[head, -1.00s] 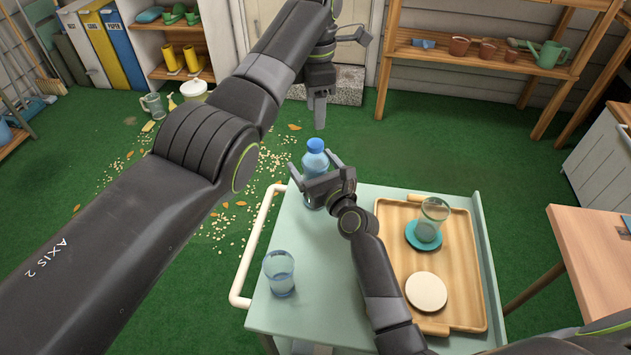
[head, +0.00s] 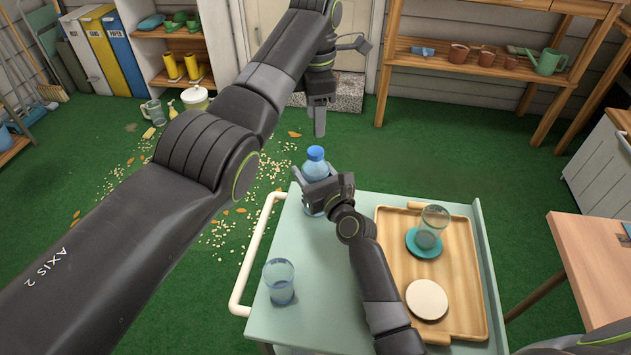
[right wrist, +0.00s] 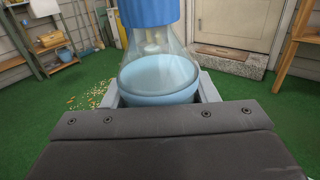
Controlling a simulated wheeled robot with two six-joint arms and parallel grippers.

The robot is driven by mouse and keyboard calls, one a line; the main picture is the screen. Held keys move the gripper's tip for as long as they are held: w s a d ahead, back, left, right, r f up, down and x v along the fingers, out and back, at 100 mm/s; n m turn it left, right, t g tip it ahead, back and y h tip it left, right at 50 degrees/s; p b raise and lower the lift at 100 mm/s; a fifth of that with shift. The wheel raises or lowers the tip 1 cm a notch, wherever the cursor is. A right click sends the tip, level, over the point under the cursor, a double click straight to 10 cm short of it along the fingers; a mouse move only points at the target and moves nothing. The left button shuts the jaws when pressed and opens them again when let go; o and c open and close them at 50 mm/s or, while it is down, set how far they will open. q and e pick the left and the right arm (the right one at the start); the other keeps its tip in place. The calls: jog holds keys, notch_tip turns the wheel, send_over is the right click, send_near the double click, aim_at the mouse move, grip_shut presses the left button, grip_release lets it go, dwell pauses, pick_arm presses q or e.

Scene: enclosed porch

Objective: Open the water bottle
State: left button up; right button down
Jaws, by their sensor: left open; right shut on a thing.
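The water bottle (head: 315,172) stands upright near the far left corner of the cart top, its blue cap (head: 316,153) on. It is clear with bluish water. My right gripper (head: 314,188) is shut on the bottle's body below the cap. In the right wrist view the bottle (right wrist: 158,72) rises between the fingers, and the lower part of its blue cap (right wrist: 150,10) shows at the top edge. My left gripper (head: 319,118) is open and empty, pointing down above the cap and apart from it. Its jaw gap is hard to see from the head.
The cart top (head: 320,280) also holds a glass of water (head: 278,281) at front left. A wooden tray (head: 386,222) at right carries a glass (head: 432,227) on a teal coaster (head: 424,254) and a white disc (head: 427,299). A white handle (head: 252,253) runs along the left side.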

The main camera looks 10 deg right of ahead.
aim_at(315, 151)
pick_arm(q)
jog(key=m, duration=1.4)
jog(key=shift+m, duration=0.4)
jog(key=m, duration=1.5)
jog(key=shift+m, duration=0.4)
jog(key=m, duration=0.4)
jog(key=shift+m, duration=0.4)
jog(key=m, duration=1.8)
jog(key=shift+m, duration=0.3)
jog(key=shift+f, duration=4)
